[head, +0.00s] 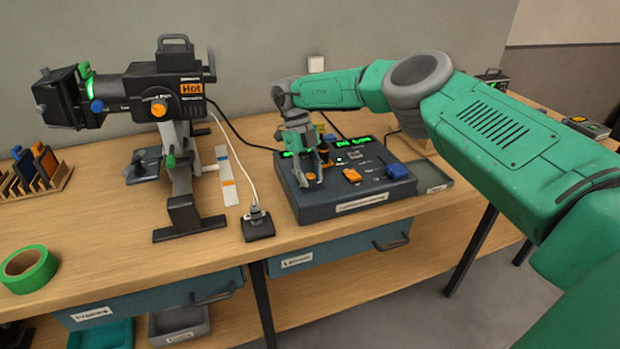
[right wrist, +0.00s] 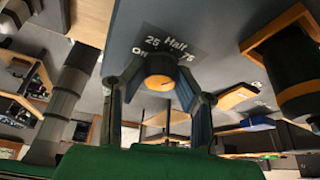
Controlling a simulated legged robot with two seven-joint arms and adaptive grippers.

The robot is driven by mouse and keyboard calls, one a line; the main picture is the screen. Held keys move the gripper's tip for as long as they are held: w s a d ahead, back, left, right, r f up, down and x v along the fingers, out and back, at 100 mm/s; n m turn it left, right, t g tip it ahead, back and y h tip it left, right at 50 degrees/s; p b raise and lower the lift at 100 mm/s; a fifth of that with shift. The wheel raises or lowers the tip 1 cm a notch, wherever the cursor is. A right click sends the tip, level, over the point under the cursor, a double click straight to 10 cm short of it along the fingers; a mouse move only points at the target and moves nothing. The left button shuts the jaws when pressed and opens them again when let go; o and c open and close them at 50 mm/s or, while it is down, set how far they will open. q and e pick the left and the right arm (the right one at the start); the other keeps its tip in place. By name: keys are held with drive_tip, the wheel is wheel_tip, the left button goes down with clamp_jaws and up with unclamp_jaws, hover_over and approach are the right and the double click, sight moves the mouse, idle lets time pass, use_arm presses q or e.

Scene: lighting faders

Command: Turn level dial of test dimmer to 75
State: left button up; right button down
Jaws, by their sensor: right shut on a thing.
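The test dimmer (head: 335,211) is a dark blue box with green lit displays on the bench, right of the lamp stand. My right gripper (head: 312,182) reaches down onto the left part of its panel. In the right wrist view the level dial (right wrist: 160,66) is a dark knob with orange on it, between the two fingers of my right gripper (right wrist: 158,82), which is shut on it. The dial plate (right wrist: 190,46) reads 25, Half, 75 and a partly hidden Off. The dial's exact setting cannot be read. My left gripper is not in view.
An orange knob (head: 352,175) and a blue knob (head: 397,171) sit on the panel right of my gripper. A lamp on a stand (head: 187,212), a small black socket box (head: 257,224) and green tape (head: 28,268) stand to the left. A grey tray (head: 436,178) lies at right.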

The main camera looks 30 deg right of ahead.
sight(310, 174)
drive_tip(key=shift+w+d+r+m+y, duration=0.15)
drive_tip(key=shift+m+y, duration=0.45)
drive_tip(key=shift+m, duration=1)
drive_tip(key=c, duration=1.5)
unclamp_jaws()
drive_tip(key=shift+o, duration=1.1)
drive_tip(key=shift+f, duration=0.2)
drive_tip(key=shift+r, duration=0.3)
wheel_tip(310, 174, up, 9)
drive_tip(key=shift+w+r, duration=0.15)
